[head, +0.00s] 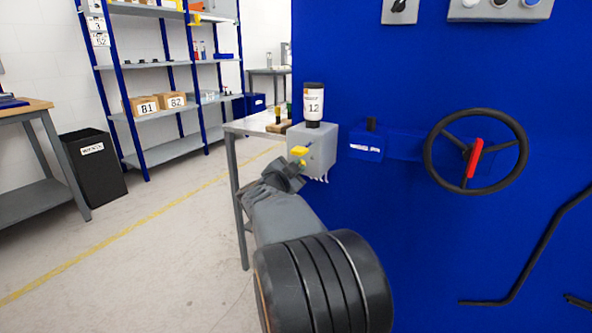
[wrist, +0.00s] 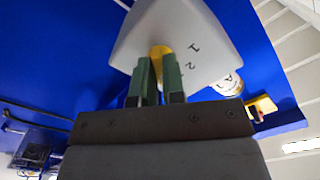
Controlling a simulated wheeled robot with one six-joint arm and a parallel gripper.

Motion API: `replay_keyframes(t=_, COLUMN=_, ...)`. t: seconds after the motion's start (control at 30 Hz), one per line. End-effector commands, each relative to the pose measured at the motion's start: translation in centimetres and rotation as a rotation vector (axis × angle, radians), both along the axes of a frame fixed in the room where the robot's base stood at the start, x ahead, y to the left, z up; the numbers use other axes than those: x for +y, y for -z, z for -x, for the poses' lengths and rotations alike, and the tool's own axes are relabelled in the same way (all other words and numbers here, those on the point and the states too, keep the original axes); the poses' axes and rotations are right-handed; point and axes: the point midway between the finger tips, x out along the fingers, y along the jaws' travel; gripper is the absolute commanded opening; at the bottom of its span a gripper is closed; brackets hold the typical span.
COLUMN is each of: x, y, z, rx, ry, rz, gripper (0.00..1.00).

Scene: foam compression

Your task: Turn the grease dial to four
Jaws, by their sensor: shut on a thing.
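The grease box (head: 318,148) is a grey block on the edge of the blue machine, with a white bottle (head: 313,102) with a dark cap standing on top. The yellow dial (head: 299,152) is on the box's left face. My gripper (head: 291,165) is at the dial from below left. In the wrist view my gripper (wrist: 160,88) has its two green fingers shut on the yellow dial (wrist: 158,55), which is partly hidden between them. The digits 1 and 2 show on the light grey box face (wrist: 190,30) to the right of the dial; other marks are not visible.
A small blue box (head: 367,145) and a black handwheel (head: 476,151) with a red handle are on the blue machine to the right. A grey table (head: 235,150) stands close behind my arm. Open floor (head: 170,240) lies to the left.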

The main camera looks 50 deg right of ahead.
Motion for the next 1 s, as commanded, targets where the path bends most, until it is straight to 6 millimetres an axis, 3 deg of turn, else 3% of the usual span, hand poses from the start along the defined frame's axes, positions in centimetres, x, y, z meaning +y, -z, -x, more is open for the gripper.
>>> replay_keyframes(t=0.5, x=-0.01, y=0.09, z=0.03, rx=-0.308, ry=0.001, rz=-0.076, gripper=0.00)
replay_keyframes(t=1.0, x=-0.01, y=0.04, z=0.03, rx=-0.370, ry=0.001, rz=-0.093, gripper=0.00)
